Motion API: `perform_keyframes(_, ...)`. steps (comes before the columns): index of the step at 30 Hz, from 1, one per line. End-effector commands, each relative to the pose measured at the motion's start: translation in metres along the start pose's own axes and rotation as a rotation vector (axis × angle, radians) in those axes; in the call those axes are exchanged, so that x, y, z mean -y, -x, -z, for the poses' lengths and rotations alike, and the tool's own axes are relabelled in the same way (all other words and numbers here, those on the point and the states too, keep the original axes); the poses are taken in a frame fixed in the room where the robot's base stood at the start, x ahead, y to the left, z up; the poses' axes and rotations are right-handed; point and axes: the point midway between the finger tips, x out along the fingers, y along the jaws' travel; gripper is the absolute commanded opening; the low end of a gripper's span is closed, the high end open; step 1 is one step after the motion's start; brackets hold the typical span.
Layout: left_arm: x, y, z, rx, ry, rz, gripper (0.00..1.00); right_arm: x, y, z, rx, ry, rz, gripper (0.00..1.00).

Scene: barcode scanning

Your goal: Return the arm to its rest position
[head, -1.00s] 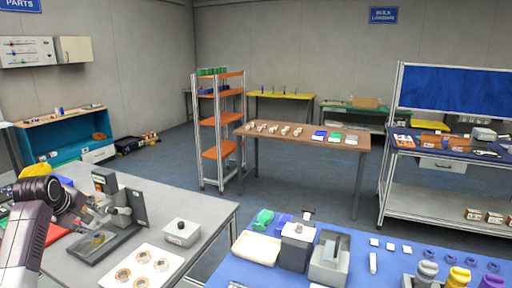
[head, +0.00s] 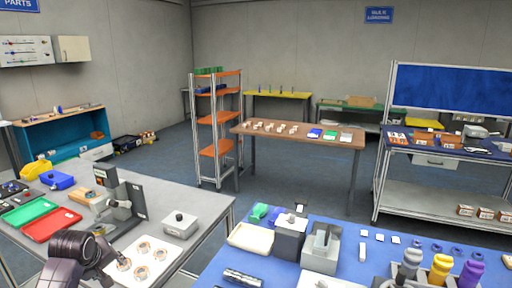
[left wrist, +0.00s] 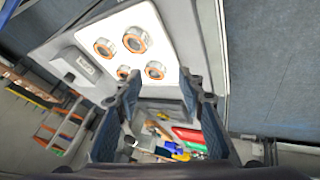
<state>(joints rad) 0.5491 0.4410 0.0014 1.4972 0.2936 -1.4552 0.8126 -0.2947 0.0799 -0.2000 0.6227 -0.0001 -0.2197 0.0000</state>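My left gripper (head: 106,258) is at the lower left of the head view, beside the white plate (head: 150,245) with several orange-and-metal ring parts on it. In the left wrist view the two dark fingers of this gripper (left wrist: 165,95) stand wide apart with nothing between them. The white plate also shows there (left wrist: 170,28), past the fingertips. My right gripper is not in view.
The grey bench holds a red tray (head: 52,225), a green tray (head: 28,211), a fixture with an upright dark plate (head: 133,199) and a grey box (head: 180,224). A blue-topped table (head: 215,270) with boxes and coloured bottles stands to its right.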

Motion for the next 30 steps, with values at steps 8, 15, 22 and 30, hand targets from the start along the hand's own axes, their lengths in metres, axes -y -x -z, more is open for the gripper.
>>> perform_keyframes(8, 0.046, -0.006, -0.171, 0.112, -0.41, 0.029, 0.36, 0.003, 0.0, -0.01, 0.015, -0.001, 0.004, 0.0)
perform_keyframes(15, 0.095, 0.038, -0.301, 0.219, -0.716, 0.0, 0.36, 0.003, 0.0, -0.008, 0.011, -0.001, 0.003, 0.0)
perform_keyframes(22, 0.125, 0.085, -0.363, 0.279, -0.873, -0.033, 0.36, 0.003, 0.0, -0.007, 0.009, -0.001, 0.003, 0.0)
perform_keyframes(30, 0.146, 0.129, -0.401, 0.325, -0.973, -0.06, 0.36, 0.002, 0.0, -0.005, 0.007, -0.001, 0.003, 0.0)
